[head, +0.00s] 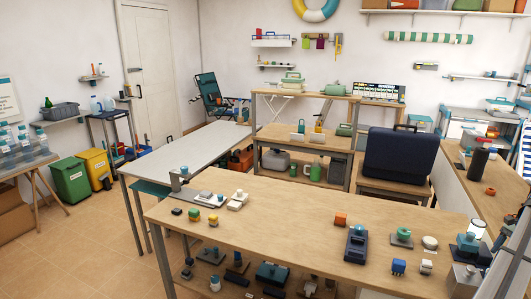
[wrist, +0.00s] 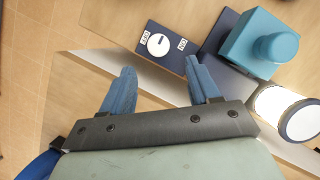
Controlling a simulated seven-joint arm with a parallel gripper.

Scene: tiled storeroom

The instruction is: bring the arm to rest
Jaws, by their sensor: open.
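My gripper (wrist: 158,82) shows in the wrist view with its two blue fingers spread apart. Nothing is between the fingers. Just beyond the fingertips lies a dark blue panel with a white dial (wrist: 158,45). To its right is a teal block with a round knob (wrist: 262,50), and farther right a white cylinder with a blue band (wrist: 268,105). The fingers look apart from these things, though the height gap is hard to judge. I cannot make out my gripper in the head view.
The table's middle has bare room.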

